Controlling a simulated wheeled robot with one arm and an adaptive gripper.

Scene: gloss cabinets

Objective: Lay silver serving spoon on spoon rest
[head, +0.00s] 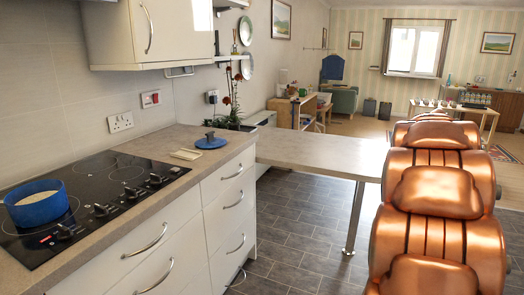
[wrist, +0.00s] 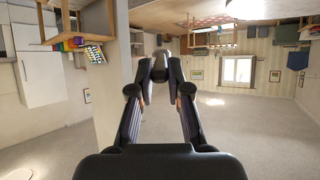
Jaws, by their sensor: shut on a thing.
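In the wrist view my gripper (wrist: 160,72) has its two dark fingertips close together. A small grey, silvery piece (wrist: 159,67) shows between them; it looks like part of the silver serving spoon, seen almost end-on, with most of it hidden. In the head view my copper-coloured arm fills the right side, and neither the gripper nor the spoon can be made out there. A small flat cream piece (head: 185,154), which looks like the spoon rest, lies on the counter between the hob and a blue lid. Nothing is visible lying on it.
The black hob (head: 100,190) carries a blue pot (head: 36,204) with pale contents. The blue lid (head: 210,143) with a dark knob lies near the plant (head: 233,105). A wall cabinet (head: 150,35) hangs above. The peninsula top (head: 315,156) is bare.

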